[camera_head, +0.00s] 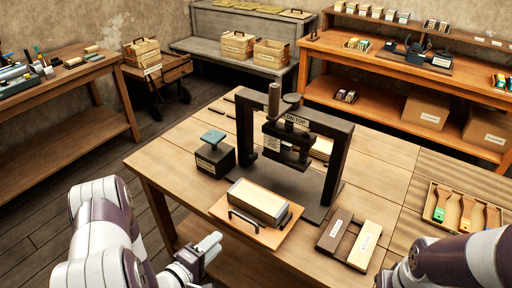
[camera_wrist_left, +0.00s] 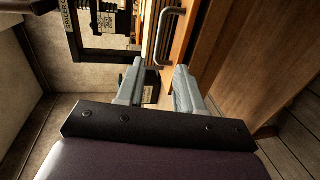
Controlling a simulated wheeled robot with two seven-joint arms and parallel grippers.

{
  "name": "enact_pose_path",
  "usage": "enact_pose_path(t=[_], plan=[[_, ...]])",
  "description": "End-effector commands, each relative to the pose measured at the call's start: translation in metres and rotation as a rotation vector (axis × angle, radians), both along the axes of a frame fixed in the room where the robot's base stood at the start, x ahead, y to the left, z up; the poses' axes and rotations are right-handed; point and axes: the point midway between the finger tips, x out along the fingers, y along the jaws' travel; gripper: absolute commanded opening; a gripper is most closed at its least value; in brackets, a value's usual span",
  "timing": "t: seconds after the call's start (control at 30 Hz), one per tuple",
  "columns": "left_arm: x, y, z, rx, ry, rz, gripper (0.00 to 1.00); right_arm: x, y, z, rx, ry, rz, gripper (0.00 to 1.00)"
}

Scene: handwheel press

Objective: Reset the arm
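The black handwheel press (camera_head: 335,165) stands on the wooden table, with a label on its top beam and an upright brown handle (camera_head: 274,101) at its upper left. My left gripper (camera_head: 208,247) is in front of the table's near edge, apart from the press and empty. In the left wrist view its two grey fingers (camera_wrist_left: 157,88) are spread with a gap between them. A metal handle (camera_wrist_left: 164,38) and wooden edges show just beyond the fingertips there. My right arm comes in at the lower right of the head view; its gripper is out of frame.
A board with a handle (camera_head: 230,212) carries a pale block (camera_head: 258,203) in front of the press. A dark labelled tray (camera_head: 337,229) and a brush tray (camera_head: 432,204) lie to the right.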

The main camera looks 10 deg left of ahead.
Motion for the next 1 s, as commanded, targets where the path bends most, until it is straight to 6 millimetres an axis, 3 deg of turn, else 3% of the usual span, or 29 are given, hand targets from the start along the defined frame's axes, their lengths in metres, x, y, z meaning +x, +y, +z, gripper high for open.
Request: enact_pose_path(t=[0.1,0.17,0.2,0.3,0.33,0.4,0.47,0.6,0.7,0.83,1.0], plan=[[-0.001,-0.001,-0.004,0.055,0.002,-0.015,0.36,0.0,0.0,0.0,0.0,0.0,0.0,0.43],[-0.008,0.001,-0.027,0.184,0.079,-0.046,0.36,0.0,0.0,0.0,0.0,0.0,0.0,0.43],[-0.019,0.004,-0.05,0.295,0.175,-0.071,0.36,0.0,0.0,0.0,0.0,0.0,0.0,0.43],[-0.05,0.039,-0.088,0.653,0.482,-0.194,0.36,0.0,0.0,0.0,0.0,0.0,0.0,0.43],[-0.06,0.049,-0.091,0.754,0.577,-0.259,0.36,0.0,0.0,0.0,0.0,0.0,0.0,0.43],[-0.082,0.063,-0.077,0.94,0.772,-0.438,0.36,0.0,0.0,0.0,0.0,0.0,0.0,0.43],[-0.098,0.061,-0.05,1.035,0.897,-0.605,0.36,0.0,0.0,0.0,0.0,0.0,0.0,0.43],[-0.117,0.006,0.034,1.1,0.955,-0.906,0.36,0.0,0.0,0.0,0.0,0.0,0.0,0.43],[-0.101,-0.027,0.07,1.164,0.834,-0.916,0.36,0.0,0.0,0.0,0.0,0.0,0.0,0.43],[-0.088,-0.046,0.084,1.232,0.738,-0.943,0.36,0.0,0.0,0.0,0.0,0.0,0.0,0.43],[-0.088,-0.048,0.084,1.236,0.735,-0.949,0.36,0.0,0.0,0.0,0.0,0.0,0.0,0.43]])
